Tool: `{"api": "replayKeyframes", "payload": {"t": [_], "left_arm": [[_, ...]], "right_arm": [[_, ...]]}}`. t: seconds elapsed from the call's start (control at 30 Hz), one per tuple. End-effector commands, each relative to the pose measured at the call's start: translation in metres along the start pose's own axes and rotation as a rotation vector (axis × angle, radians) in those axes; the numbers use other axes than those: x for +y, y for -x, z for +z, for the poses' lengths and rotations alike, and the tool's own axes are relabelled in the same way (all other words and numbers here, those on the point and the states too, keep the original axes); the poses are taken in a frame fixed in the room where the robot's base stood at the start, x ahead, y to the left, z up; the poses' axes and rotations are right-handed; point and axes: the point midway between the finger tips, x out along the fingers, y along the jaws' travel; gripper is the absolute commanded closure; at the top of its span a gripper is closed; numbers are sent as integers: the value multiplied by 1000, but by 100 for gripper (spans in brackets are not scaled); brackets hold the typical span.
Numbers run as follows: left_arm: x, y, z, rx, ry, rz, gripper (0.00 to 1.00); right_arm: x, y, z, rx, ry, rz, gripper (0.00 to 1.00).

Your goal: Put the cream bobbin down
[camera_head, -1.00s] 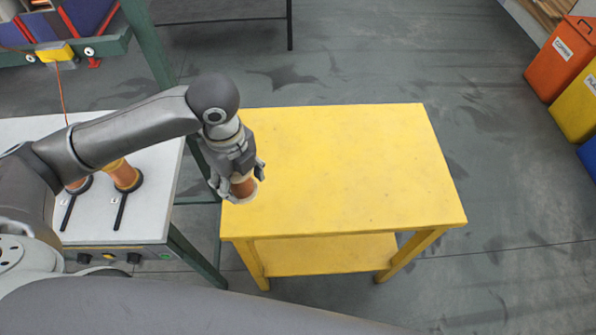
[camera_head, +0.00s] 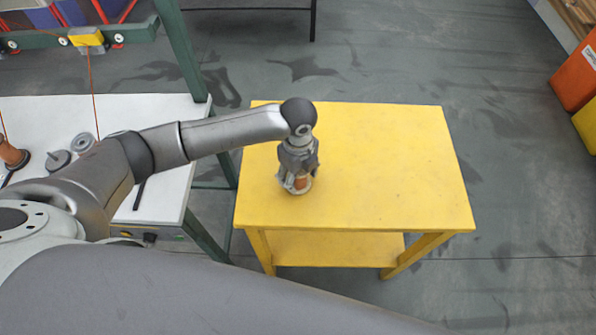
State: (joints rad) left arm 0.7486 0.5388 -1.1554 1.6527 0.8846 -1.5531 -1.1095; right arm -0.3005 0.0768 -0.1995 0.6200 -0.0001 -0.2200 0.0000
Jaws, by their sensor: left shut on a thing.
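The bobbin (camera_head: 301,184) shows as a copper-brown winding with a pale cream flange at its lower end. My left gripper (camera_head: 298,177) is shut on it from above, and its fingers hide much of the winding. The bobbin is upright or nearly so over the left part of the yellow table (camera_head: 390,170). I cannot tell whether its lower flange touches the table top. My right gripper is not in view.
The rest of the yellow table top is bare. A white bench (camera_head: 165,205) on the left holds another copper bobbin (camera_head: 12,155) and grey round parts (camera_head: 83,142). Orange (camera_head: 577,78) and yellow bins are at the right edge.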

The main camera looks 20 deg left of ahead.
Motion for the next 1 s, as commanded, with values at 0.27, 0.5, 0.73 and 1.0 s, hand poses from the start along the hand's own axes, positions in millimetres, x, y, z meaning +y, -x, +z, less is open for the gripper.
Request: {"api": "replayKeyframes", "payload": {"t": [0.27,0.5,0.73,1.0], "left_arm": [[0,-2,0,0,0,-2,76],[0,-4,0,0,0,0,22],[0,-4,0,0,0,0,16],[-1,4,0,1,-1,-4,16]], "right_arm": [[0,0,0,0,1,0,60],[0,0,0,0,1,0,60],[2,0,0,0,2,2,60],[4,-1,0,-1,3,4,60]]}}
